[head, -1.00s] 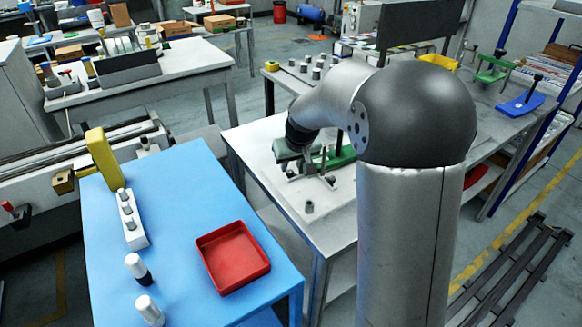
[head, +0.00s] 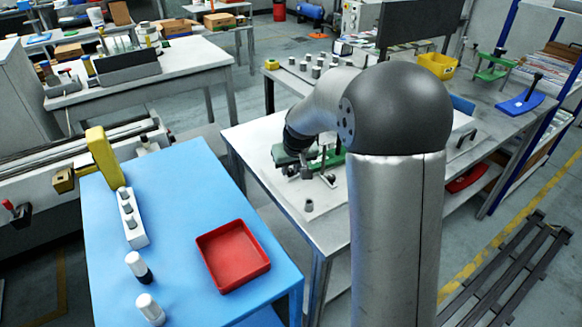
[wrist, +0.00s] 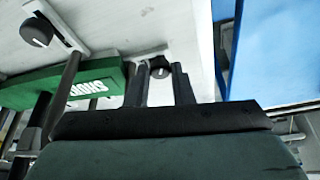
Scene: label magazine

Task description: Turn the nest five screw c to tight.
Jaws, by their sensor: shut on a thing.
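In the wrist view, my gripper (wrist: 161,76) has its two dark fingers on either side of a black knob (wrist: 158,68), apparently the screw, and is shut on it. The fingers hide most of the knob, and no letter or turn mark on it is readable. A second black knob with a white mark (wrist: 37,31) sits at the upper left on a grey bar. A green block with white lettering (wrist: 90,88) lies left of my fingers. In the head view, the green block (head: 333,158) stands on the white table, partly behind my arm.
Dark posts (wrist: 62,95) rise close to the left of my gripper. A small grey knob (head: 309,205) stands near the front of the white table (head: 270,180). The blue table (head: 190,190) with a red tray (head: 232,256) is at the left.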

